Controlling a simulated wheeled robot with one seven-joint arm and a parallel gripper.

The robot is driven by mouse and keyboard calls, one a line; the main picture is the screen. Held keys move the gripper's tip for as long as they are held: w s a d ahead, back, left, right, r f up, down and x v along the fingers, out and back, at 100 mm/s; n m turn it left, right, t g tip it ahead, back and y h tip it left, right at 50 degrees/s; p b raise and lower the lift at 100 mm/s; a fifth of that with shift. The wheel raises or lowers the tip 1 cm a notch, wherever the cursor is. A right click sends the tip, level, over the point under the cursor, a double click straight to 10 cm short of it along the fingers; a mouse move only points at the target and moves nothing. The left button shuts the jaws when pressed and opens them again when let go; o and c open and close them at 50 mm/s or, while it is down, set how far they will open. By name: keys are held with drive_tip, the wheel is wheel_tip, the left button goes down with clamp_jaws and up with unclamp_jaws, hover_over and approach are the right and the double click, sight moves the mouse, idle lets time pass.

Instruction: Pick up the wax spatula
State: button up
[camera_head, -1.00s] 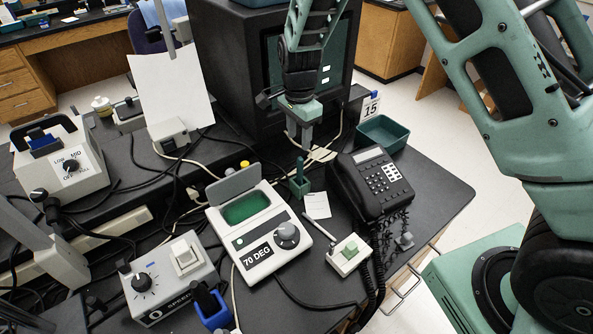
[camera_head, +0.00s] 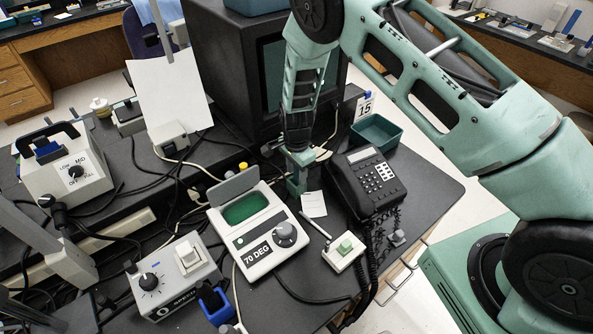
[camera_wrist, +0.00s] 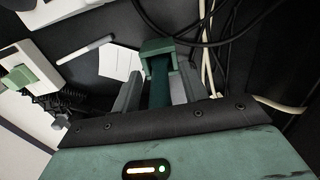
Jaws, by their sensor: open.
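A green upright piece (camera_head: 293,188), which looks like the wax spatula with a block-like end, stands on the black bench between the wax heater and the phone. In the wrist view this green piece (camera_wrist: 160,48) lies between the two grey fingers. My gripper (camera_head: 298,168) is directly over it from above, and its fingers hide the upper part. In the wrist view my gripper (camera_wrist: 158,92) is open, with one finger on each side of the dark green shaft. I cannot tell whether either finger touches it.
The white 70 DEG heater (camera_head: 259,232) stands close on the left, the black phone (camera_head: 366,185) on the right. A white card (camera_head: 314,204) and a white block with a green top (camera_head: 344,250) lie in front. Cables (camera_wrist: 215,40) run beside the fingers. The monitor stands behind.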

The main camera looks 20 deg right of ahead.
drive_tip(key=shift+f, duration=0.3)
clamp_jaws()
drive_tip(key=shift+r+b, duration=1.45)
drive_tip(key=shift+r, duration=3.55)
